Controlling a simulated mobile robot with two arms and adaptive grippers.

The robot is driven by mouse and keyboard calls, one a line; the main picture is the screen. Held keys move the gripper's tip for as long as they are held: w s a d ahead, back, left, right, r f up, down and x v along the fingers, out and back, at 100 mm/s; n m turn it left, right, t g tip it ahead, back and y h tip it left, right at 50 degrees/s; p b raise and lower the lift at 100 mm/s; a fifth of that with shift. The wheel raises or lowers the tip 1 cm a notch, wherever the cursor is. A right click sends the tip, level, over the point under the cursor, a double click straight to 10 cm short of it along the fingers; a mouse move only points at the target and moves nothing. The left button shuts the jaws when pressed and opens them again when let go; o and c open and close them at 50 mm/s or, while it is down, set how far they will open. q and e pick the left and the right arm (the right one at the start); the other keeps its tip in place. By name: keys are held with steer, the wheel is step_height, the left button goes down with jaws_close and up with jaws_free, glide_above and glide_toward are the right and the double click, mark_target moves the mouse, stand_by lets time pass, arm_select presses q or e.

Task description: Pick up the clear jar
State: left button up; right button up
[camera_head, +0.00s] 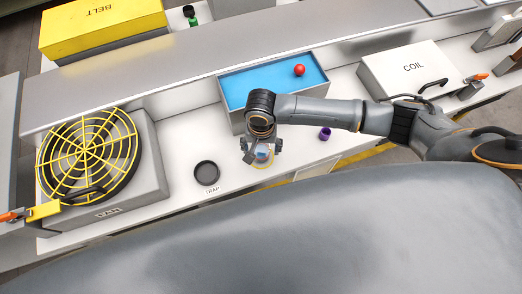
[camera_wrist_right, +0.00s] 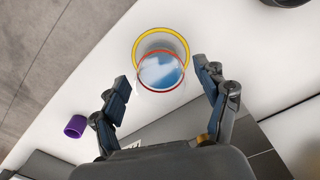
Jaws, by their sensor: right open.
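The clear jar (camera_wrist_right: 160,72) shows in the right wrist view from above, with a red ring at its rim and blue-white inside. It stands at a yellow ring marked on the white bench. My right gripper (camera_wrist_right: 162,78) is open, with one finger on each side of the jar and visible gaps between. In the head view the right gripper (camera_head: 262,150) points down over the jar (camera_head: 263,155), which is partly hidden by the fingers. My left gripper is not in view.
A blue-filled tray (camera_head: 270,85) with a red ball (camera_head: 299,70) is just behind the gripper. A purple cup (camera_head: 325,133) stands to the right and a dark round dish (camera_head: 206,172) labelled TRAP to the left. A caged fan (camera_head: 88,155) and a COIL box (camera_head: 410,68) flank the bench.

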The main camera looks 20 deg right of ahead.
steer(key=c, duration=1.3)
steer(key=shift+c, duration=0.2)
steer(key=shift+r, duration=0.2)
